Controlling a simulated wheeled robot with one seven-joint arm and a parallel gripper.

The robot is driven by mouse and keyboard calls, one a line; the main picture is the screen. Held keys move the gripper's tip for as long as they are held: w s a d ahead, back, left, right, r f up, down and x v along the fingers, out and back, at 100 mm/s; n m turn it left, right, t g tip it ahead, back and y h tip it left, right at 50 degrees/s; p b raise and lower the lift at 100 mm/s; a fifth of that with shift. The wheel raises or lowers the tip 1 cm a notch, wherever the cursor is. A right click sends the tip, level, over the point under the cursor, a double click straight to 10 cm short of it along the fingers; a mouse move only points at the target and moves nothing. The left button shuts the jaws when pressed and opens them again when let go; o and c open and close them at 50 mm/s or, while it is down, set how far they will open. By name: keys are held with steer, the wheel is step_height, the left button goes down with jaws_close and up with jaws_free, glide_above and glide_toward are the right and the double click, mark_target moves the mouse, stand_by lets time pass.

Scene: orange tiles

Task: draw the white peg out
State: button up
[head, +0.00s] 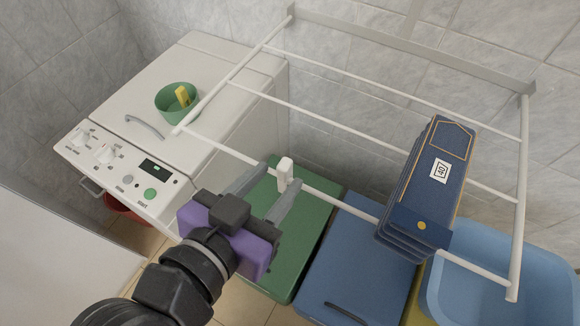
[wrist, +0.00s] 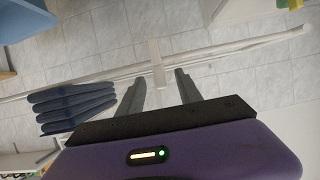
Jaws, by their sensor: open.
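The white peg (head: 285,174) is a small upright block on the front bar of the white drying rack (head: 330,186). My gripper (head: 279,177) is open, with one grey finger on each side of the peg in the head view. In the wrist view, the peg (wrist: 157,64) stands just beyond and between the open fingertips (wrist: 159,75), in front of the white bars. I cannot tell whether either finger touches it. Nothing is held. Where the peg meets the bar is partly hidden.
A washing machine (head: 210,60) with a green bowl (head: 172,110) stands left. Below are a green lid (head: 310,225), a blue lid (head: 350,262) and a light-blue tub (head: 545,290).

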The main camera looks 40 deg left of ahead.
mark_target(293, 161)
steer(key=p+x, duration=0.1)
steer(key=x, duration=0.6)
steer(key=shift+r, duration=0.15)
jaws_close()
